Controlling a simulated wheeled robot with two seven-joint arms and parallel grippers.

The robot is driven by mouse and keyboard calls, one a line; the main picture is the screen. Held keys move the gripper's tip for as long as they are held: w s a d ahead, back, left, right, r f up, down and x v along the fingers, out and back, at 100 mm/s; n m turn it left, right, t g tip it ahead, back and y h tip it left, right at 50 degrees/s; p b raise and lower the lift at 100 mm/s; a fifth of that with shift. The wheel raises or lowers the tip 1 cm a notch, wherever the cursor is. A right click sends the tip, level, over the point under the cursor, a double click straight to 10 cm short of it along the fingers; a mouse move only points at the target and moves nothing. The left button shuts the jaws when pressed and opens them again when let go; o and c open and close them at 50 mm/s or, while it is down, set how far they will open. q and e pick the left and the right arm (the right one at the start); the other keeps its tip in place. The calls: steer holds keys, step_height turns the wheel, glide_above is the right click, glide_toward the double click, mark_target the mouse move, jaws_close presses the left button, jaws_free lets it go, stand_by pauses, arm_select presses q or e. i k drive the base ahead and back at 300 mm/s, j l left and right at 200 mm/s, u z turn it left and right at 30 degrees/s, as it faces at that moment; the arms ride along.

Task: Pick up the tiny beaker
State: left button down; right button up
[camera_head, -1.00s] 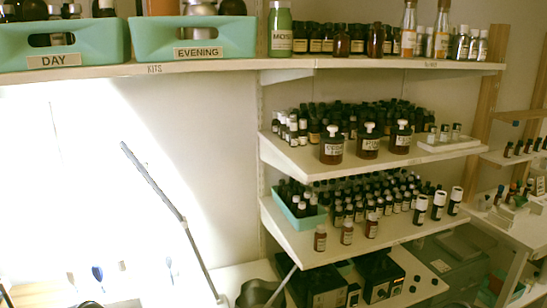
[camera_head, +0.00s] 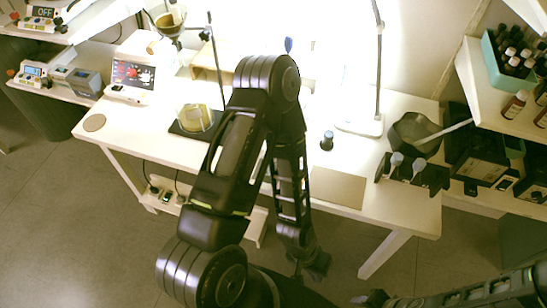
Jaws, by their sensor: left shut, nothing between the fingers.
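I cannot pick out the tiny beaker for sure. A clear glass vessel with yellowish contents (camera_head: 196,118) stands on a dark plate on the white table, left of my left arm. My left arm rises from the bottom, bends at the top and hangs down in front of the table. My left gripper (camera_head: 312,266) is shut and empty, below the table's front edge. My right arm comes in low at the bottom right. Its gripper (camera_head: 375,298) is dark and partly cut off, so its jaws are unclear.
The white table (camera_head: 125,128) holds a small dark bottle (camera_head: 327,140), a tan mat (camera_head: 337,187), a lamp base (camera_head: 360,125), a dark bowl (camera_head: 415,134) and a device with a screen (camera_head: 133,75). Bottle shelves (camera_head: 480,95) stand at right. My left arm hides the table's middle.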

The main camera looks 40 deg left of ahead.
mark_target(268, 173)
steer(key=u, duration=1.35)
steer(key=k+l, duration=0.1)
steer(key=l, duration=0.3)
steer(key=k+l, duration=0.1)
steer(key=l, duration=0.25)
steer(key=z, duration=0.05)
